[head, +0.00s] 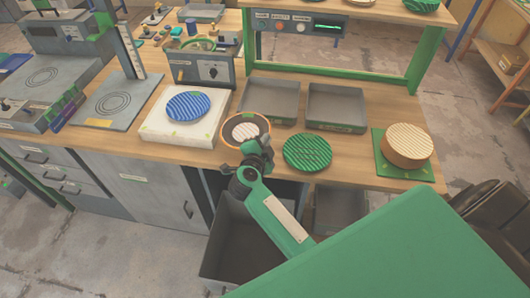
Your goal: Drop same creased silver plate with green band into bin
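No plate shows clearly as silver with a green band. A pale striped round piece (245,130) lies inside a dark round dish with an orange rim (228,143) near the table's front edge. My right gripper (257,148) is over the front right of this dish. Its fingers are small and dark, and I cannot tell whether they are open, shut or touching anything. A dark grey open bin (225,250) stands on the floor below the table edge, partly hidden by my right arm. My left gripper is not in view.
A green ridged disc (307,153) lies just right of the gripper. A blue ridged disc (187,106) sits on a white block (160,128). Two grey trays (268,98) (335,108) stand behind. A beige ridged stack (407,143) rests on a green mat (390,172).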

